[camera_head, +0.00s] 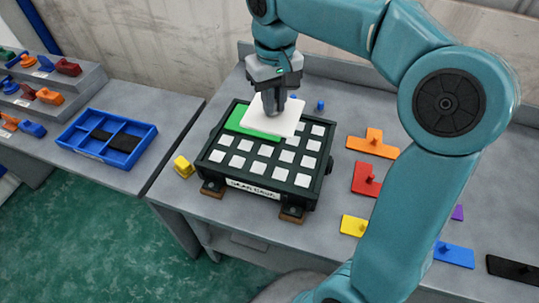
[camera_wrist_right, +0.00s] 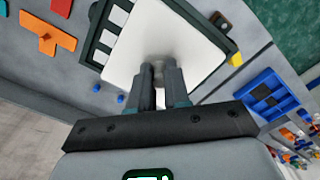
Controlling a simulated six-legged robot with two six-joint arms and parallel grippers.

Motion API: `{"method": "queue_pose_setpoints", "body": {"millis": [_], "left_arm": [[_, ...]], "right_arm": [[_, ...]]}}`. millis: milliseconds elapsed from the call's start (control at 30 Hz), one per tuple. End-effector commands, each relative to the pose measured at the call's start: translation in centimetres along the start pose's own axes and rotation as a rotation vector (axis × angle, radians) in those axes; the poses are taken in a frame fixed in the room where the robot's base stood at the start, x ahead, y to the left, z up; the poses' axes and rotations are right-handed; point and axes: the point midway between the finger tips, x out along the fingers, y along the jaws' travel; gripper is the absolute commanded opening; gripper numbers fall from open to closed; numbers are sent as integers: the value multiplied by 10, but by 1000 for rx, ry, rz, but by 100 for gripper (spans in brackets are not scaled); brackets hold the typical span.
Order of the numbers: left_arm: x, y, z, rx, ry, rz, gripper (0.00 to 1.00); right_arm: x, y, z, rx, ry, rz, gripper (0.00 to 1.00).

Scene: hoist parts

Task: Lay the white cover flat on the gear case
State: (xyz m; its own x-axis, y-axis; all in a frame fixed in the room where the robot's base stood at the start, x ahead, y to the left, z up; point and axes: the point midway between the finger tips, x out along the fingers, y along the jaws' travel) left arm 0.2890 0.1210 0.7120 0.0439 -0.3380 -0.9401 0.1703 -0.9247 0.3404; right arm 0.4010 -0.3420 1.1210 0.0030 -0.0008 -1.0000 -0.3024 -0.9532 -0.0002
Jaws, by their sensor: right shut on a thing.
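The gear case (camera_head: 240,183) is a dark green box with a grid of white squares on top. It stands on the grey table, its label facing front. My right gripper (camera_head: 273,112) is shut on the white cover (camera_head: 291,120), gripping it near its middle. The cover is over the back part of the case; I cannot tell how big any gap below it is. In the right wrist view the cover (camera_wrist_right: 150,35) hides much of the case (camera_wrist_right: 103,32) behind the gripper (camera_wrist_right: 160,72). My left gripper is not in view.
A green plate (camera_head: 236,122) lies on the case's back left, partly under the cover. A yellow block (camera_head: 183,166) is left of the case. Orange (camera_head: 373,143), red (camera_head: 365,180) and yellow (camera_head: 353,226) parts lie to the right. A blue tray (camera_head: 130,158) is on the left table.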

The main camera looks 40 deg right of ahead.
Motion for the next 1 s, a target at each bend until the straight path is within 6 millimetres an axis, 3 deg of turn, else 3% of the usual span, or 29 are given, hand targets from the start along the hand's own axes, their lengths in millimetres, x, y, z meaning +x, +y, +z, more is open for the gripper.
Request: {"method": "queue_pose_setpoints", "body": {"millis": [33, 200, 400, 567, 800, 1000], "left_arm": [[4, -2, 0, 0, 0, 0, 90], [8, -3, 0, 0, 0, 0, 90], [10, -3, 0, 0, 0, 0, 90], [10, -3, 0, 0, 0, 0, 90], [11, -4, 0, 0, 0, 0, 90], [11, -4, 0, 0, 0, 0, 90]], "right_arm": [[19, 1, 2, 1, -7, 2, 0], [70, 1, 2, 0, -8, 1, 0], [116, 0, 1, 1, -5, 1, 0], [131, -1, -1, 0, -2, 0, 0], [167, -2, -2, 0, -4, 1, 0], [172, -2, -2, 0, 0, 0, 0]]}}
